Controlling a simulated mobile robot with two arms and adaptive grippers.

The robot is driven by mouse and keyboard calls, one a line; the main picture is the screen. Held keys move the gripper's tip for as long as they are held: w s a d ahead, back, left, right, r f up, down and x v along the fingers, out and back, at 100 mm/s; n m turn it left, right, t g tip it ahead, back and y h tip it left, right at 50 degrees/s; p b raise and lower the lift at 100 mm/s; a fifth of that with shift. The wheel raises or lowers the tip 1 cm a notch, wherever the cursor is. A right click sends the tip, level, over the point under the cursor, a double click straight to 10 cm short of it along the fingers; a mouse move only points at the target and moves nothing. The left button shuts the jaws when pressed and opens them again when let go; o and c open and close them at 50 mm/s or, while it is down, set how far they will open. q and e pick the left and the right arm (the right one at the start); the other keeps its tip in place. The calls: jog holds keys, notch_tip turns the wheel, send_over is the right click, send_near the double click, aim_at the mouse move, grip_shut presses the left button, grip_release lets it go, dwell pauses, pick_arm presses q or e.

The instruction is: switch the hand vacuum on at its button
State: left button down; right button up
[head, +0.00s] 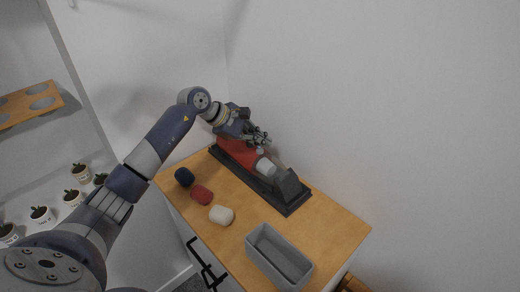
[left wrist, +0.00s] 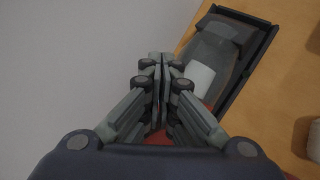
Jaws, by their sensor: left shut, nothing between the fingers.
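The hand vacuum has a red body (head: 232,150), a pale grey middle part (head: 265,167) and a smoky grey nose. It lies in a long dark base (head: 297,206) on the wooden cabinet top. My left gripper (head: 264,141) is shut and empty, over the vacuum near the wall-side edge of its body. In the left wrist view the shut fingertips (left wrist: 160,58) cover part of the vacuum. Its pale part (left wrist: 199,79) and the dark base (left wrist: 262,47) show to their right, with some red below. I cannot make out the button. Whether the fingertips touch the vacuum is unclear.
A dark blue item (head: 184,177), a red one (head: 202,195) and a cream one (head: 221,215) lie along the cabinet's front edge. An empty grey bin (head: 262,262) stands nearer. White walls stand close behind. Potted plants (head: 42,214) are on a shelf at left.

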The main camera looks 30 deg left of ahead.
aim_at(260, 152)
pick_arm(q)
notch_tip(260, 152, up, 6)
jog(key=p, duration=0.2)
jog(key=shift+p, duration=0.3)
dwell(0.9)
